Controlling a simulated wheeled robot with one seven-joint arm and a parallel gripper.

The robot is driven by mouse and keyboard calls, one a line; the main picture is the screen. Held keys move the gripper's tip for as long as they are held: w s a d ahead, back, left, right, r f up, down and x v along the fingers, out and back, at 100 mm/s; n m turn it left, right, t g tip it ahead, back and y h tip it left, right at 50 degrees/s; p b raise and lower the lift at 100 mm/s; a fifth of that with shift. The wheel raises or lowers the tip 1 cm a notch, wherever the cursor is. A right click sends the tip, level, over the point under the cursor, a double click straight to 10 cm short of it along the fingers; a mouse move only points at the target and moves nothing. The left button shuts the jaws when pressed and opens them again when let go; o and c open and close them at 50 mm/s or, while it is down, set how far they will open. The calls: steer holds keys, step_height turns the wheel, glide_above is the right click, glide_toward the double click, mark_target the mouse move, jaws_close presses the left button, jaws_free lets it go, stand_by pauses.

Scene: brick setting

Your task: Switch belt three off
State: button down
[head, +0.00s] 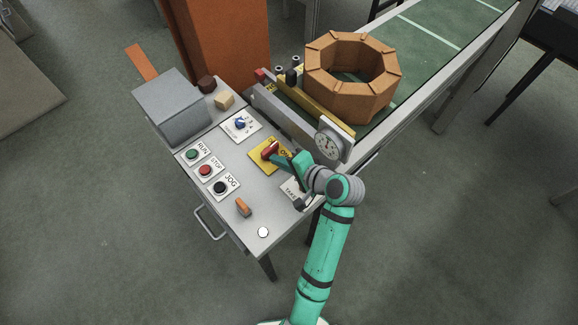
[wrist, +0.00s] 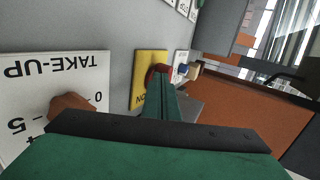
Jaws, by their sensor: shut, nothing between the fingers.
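The grey control panel (head: 228,205) carries a yellow plate (head: 258,164) with a red rotary handle (head: 267,150) on it; part of the word ON shows beside it. In the wrist view the yellow plate (wrist: 147,66) and the red handle (wrist: 153,76) lie just beyond my fingertips, partly hidden by them. My gripper (head: 280,159) is shut, its teal fingers together and empty, close beside the red handle. In the wrist view my gripper (wrist: 163,88) overlaps the handle; I cannot tell whether they touch.
RUN (head: 192,154), STOP (head: 205,170) and JOG (head: 220,187) buttons line the panel's left. A blue knob (head: 240,123) sits behind the handle. A TAKE-UP plate (wrist: 60,75) lies beside my gripper.

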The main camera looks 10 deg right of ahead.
steer(key=shift+w+a, duration=0.5)
steer(key=shift+w, duration=0.1)
steer(key=shift+d, duration=0.1)
stand_by(0.3)
steer(key=shift+s+a, duration=0.1)
steer(key=shift+a, duration=0.1)
steer(key=shift+d, duration=0.1)
